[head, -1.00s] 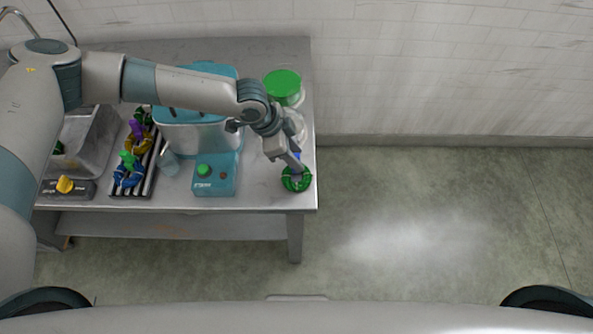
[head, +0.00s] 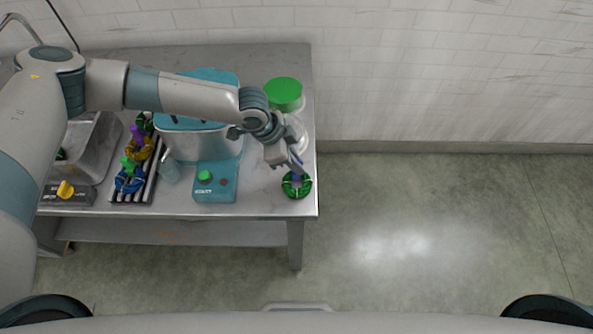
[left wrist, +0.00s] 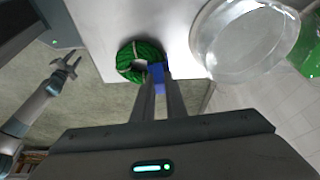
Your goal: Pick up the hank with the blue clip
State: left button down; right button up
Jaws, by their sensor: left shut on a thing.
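The hank with the blue clip is a green wool ring (head: 297,185) at the front right corner of the steel table; it also shows in the left wrist view (left wrist: 139,62). Its blue clip (left wrist: 157,75) stands between the fingertips of my left gripper (head: 293,168), which is shut on it from above. The fingers show in the left wrist view (left wrist: 158,88). I cannot tell whether the hank touches the tabletop. My right gripper (left wrist: 67,66) is empty over the floor, away from the table, its fingers apart.
The table (head: 262,200) holds a teal device with a green button (head: 214,185), a steel pot (head: 200,142), a clear glass bowl (left wrist: 245,40), a green-lidded jar (head: 283,95) and a rack (head: 135,195) with other clipped hanks. Floor right of the table is clear.

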pick_arm(q)
jog(key=shift+r, duration=0.15)
jog(key=shift+r+b, duration=0.4)
jog(key=shift+r, duration=0.1)
notch_tip(320, 180, up, 2)
jog(key=shift+r+b, duration=0.15)
jog(key=shift+b, duration=0.45)
jog(key=s+d+r+b, duration=0.3)
jog(key=s+d+r, duration=0.3)
jog(key=s, duration=0.4)
jog(key=shift+r+b, duration=0.3)
jog(key=shift+r, duration=0.45)
